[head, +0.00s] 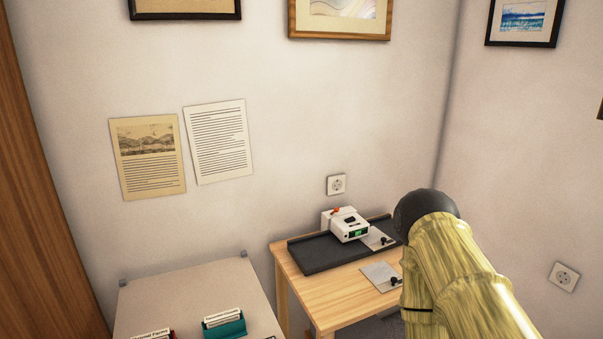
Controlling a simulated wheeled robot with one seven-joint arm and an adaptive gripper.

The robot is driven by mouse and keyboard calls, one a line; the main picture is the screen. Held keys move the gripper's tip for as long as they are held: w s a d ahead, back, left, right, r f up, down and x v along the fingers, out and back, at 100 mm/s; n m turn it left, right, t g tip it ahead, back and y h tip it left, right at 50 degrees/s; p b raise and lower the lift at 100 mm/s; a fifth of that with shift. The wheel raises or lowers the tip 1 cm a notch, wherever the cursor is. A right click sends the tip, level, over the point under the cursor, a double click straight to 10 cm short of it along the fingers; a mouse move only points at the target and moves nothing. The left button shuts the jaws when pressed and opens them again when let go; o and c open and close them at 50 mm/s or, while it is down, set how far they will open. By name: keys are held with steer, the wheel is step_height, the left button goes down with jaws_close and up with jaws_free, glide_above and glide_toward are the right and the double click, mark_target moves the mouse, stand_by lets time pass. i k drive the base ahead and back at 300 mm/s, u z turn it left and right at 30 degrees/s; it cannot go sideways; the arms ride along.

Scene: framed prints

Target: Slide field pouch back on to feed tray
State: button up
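A long dark tray (318,257), likely the feed tray, lies along the back of a small wooden table. A white device (345,224) with a green display and a red-orange part on top stands on or against it. A flat grey pouch-like piece (376,273) with a small black item lies on the bare wood in front of the tray. A similar grey piece (374,238) lies at the right of the device, on the tray. I cannot tell for sure which is the field pouch. My arm covers the table's right side; my gripper is not visible.
A beige-topped surface (185,290) at the lower left holds a teal card holder (224,325) and a red one (152,335). The wooden table's front left (325,295) is clear. Prints, two sheets and sockets are on the walls.

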mark_target(376, 240)
steer(key=u, duration=0.2)
steer(key=k, duration=0.45)
steer(key=z, duration=0.95)
steer(key=i, duration=1.1)
steer(key=u, duration=0.75)
